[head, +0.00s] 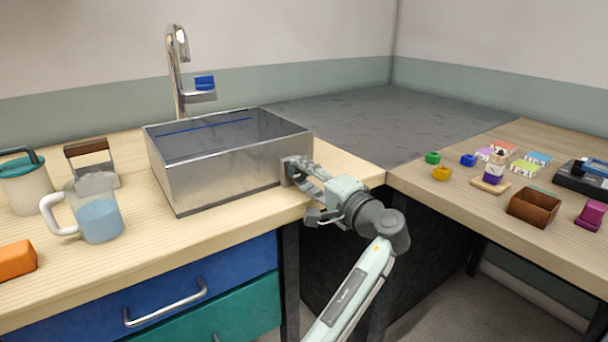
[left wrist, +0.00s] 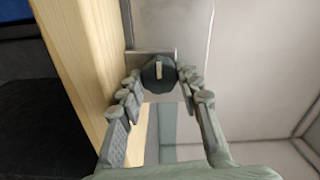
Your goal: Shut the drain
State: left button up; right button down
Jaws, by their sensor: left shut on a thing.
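A grey metal sink (head: 225,175) stands on the wooden counter in the head view. A blue line (head: 205,127) runs along its inner far side; its floor and drain hole are hidden. A dark round knob (left wrist: 158,73) with a pale pointer mark sits on a square metal plate (left wrist: 150,53) on the sink's outer wall in the left wrist view. The mark runs nearly up and down in that picture. My left gripper (head: 295,170) is at the sink's right end, its fingers shut on the knob from both sides. My right gripper is not in view.
A pitcher (head: 95,215) of blue liquid, a lidded container (head: 24,182) and an orange block (head: 15,261) are on the left. Small coloured things and a brown box (head: 533,207) lie on the right counter.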

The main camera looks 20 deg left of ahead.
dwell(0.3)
pick_arm(q)
jog(key=o, duration=0.8)
jog(key=shift+c, duration=0.2)
jog(key=o, duration=0.4)
